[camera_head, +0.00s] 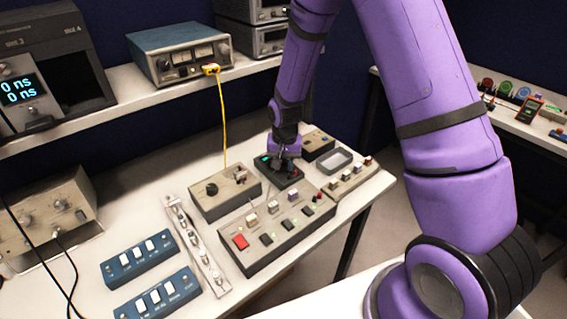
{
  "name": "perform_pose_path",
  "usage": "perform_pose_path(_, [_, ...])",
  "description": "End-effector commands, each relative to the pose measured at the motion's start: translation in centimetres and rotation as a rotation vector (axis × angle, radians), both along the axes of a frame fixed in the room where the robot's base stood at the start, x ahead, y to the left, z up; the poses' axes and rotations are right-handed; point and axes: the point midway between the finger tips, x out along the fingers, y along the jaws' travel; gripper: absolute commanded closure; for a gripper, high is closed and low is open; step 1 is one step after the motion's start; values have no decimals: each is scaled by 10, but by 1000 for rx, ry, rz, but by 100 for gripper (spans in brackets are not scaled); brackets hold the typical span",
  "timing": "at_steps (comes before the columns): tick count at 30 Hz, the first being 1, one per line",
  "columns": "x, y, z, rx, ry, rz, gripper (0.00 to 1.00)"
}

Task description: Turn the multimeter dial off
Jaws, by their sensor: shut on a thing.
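A dark multimeter (292,183) with a small green-lit display lies on the bench at the back middle, behind the grey button panel. My gripper (284,167) points down from above onto its face. The gripper is shut on the multimeter dial, as far as this small view shows. The fingers hide most of the dial, so I cannot tell its setting.
A grey box with a black knob (226,192) stands left of the multimeter. A grey panel with a red button (276,238) lies in front, and a small open tray (340,161) to the right. A yellow cable (223,120) hangs from the shelf instrument (180,52).

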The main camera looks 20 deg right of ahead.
Motion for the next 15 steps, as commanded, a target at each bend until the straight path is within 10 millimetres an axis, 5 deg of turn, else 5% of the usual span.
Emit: perform_pose_path(15, [1, 0, 0, 0, -2, 385, 93])
